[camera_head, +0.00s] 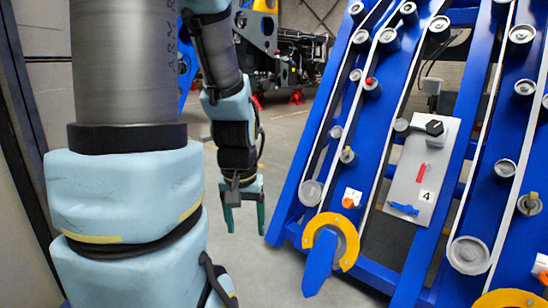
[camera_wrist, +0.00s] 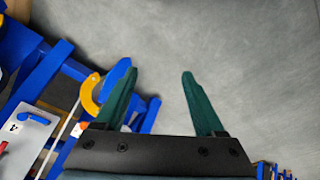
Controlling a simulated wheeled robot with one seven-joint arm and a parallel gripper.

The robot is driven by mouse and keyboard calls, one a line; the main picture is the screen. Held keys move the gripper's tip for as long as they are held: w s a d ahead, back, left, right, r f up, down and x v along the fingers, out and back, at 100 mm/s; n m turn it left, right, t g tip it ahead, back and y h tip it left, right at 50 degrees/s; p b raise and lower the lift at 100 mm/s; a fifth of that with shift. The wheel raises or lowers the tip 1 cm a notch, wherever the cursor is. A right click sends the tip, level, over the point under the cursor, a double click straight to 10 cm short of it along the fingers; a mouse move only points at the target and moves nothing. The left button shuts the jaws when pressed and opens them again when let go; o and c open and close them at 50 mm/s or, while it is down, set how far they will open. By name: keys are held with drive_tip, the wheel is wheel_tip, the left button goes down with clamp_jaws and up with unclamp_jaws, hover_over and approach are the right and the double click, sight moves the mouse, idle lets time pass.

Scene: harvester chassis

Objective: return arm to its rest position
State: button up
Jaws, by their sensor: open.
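My gripper (camera_head: 244,222) hangs down at the end of my arm, left of the blue frame in the head view. Its two green fingers are apart and nothing is between them. In the wrist view my gripper (camera_wrist: 158,85) also shows open and empty, with grey floor beyond the fingertips. My arm's light-blue padded links fill the left of the head view.
A tilted blue frame (camera_head: 283,215) with rollers and belts stands at right. It bears a yellow ring (camera_head: 348,262) at its foot and a grey panel (camera_head: 419,170) marked 4. A chassis (camera_head: 285,60) stands behind. Open floor (camera_wrist: 240,70) lies below my gripper.

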wheel_tip(320, 180, up, 34)
drive_tip(key=s+p, duration=0.1)
drive_tip(key=p, duration=3.2)
drive_tip(key=shift+a+f, duration=0.25)
